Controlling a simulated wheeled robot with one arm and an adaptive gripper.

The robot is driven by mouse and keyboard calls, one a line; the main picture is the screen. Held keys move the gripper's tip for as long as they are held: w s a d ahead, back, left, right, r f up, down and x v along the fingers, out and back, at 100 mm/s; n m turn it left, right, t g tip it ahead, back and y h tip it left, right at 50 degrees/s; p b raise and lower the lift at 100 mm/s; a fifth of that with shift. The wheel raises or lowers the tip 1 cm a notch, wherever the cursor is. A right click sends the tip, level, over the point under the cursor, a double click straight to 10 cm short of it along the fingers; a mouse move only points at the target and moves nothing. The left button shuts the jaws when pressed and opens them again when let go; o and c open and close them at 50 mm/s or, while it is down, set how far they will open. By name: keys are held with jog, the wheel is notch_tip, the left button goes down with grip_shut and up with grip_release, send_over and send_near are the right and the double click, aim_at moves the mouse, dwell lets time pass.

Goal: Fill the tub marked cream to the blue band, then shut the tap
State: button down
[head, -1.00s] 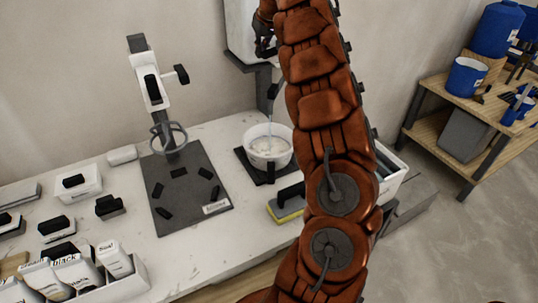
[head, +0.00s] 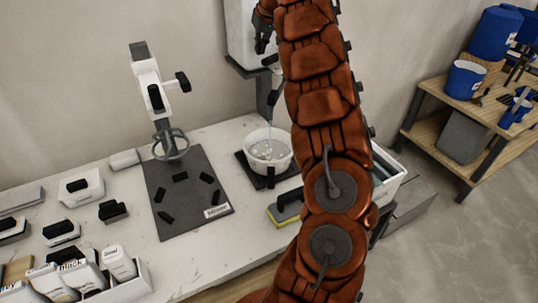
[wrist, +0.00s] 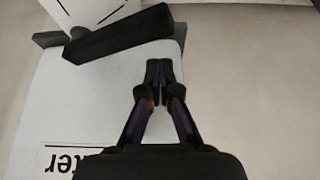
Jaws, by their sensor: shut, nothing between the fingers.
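A white tub (head: 285,164) stands on a dark square pad under the tap (head: 271,97), in the head view. A thin pale stream (head: 268,124) falls from the tap into the tub. Pale, bubbly liquid (head: 267,149) shows inside. I cannot make out the tub's marking or a blue band. My gripper (head: 263,35) is in front of the white water container (head: 240,32), above the tub. In the wrist view my gripper (wrist: 159,72) is shut and empty. A black bar (wrist: 118,38) lies just beyond and left of the fingertips; contact cannot be told.
A stand mixer (head: 147,75) with a ring whisk rises over a dark mat (head: 187,205) left of the tub. A yellow-and-black sponge float (head: 287,212) lies in front. A wooden shelf (head: 425,104) with blue buckets stands right.

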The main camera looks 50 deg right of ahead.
jog(key=shift+w+r+p, duration=0.15)
jog(key=shift+r+p, duration=0.35)
jog(key=shift+r, duration=0.4)
jog(key=shift+f, duration=0.1)
jog(key=s+b, duration=0.4)
jog(key=b, duration=0.1)
jog(key=shift+s+f, duration=0.1)
jog(key=shift+f, duration=0.1)
jog(key=shift+s+d+b, duration=0.1)
jog(key=shift+s+b, duration=0.5)
jog(key=shift+s, duration=0.05)
jog(key=shift+s+r, duration=0.25)
jog(key=shift+s, duration=0.05)
